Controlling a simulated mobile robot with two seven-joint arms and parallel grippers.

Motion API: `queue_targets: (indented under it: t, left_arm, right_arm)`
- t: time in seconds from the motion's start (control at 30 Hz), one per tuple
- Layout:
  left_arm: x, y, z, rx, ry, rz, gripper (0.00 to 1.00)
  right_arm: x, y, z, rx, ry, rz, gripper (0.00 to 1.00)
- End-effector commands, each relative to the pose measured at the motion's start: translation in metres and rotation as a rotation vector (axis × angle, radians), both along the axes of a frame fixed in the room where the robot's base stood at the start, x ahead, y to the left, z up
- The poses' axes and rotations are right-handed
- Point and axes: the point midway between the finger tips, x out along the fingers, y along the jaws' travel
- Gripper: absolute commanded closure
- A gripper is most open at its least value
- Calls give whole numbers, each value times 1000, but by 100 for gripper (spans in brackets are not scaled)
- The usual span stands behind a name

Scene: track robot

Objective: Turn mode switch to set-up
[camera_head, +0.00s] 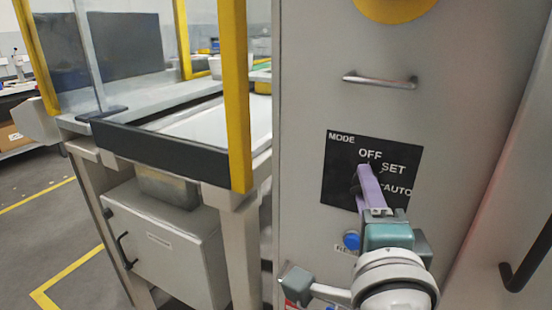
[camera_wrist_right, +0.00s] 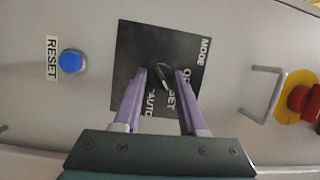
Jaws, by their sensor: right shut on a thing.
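The mode switch (camera_wrist_right: 158,74) is a small dark knob on a black square plate (camera_head: 341,166) with the labels MODE, OFF, SET and AUTO. The plate is on the grey cabinet front. My right gripper (camera_head: 364,172) has purple fingers, with their tips at the plate. In the right wrist view, the fingers (camera_wrist_right: 161,76) stand one on each side of the knob and are shut on it. The fingers hide most of the knob in the head view, and I cannot tell its exact setting. My left gripper is in neither view.
A blue RESET button (camera_wrist_right: 73,62) sits below the plate; it also shows in the head view (camera_head: 352,240). A metal handle (camera_head: 380,81) and a yellow disc with a red button (camera_wrist_right: 303,102) are above. A yellow-posted work cell (camera_head: 236,95) stands at the left.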

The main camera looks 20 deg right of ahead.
Motion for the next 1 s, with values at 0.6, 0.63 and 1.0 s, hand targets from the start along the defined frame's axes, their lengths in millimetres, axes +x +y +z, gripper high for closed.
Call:
queue_targets:
  t: [0.6,0.63,1.0]
  left_arm:
    - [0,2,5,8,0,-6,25]
    - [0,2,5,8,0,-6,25]
    - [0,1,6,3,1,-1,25]
  right_arm:
    - [0,0,0,-20,22,-1,53]
    - [0,0,0,-20,22,-1,50]
    - [0,0,0,-19,21,-1,29]
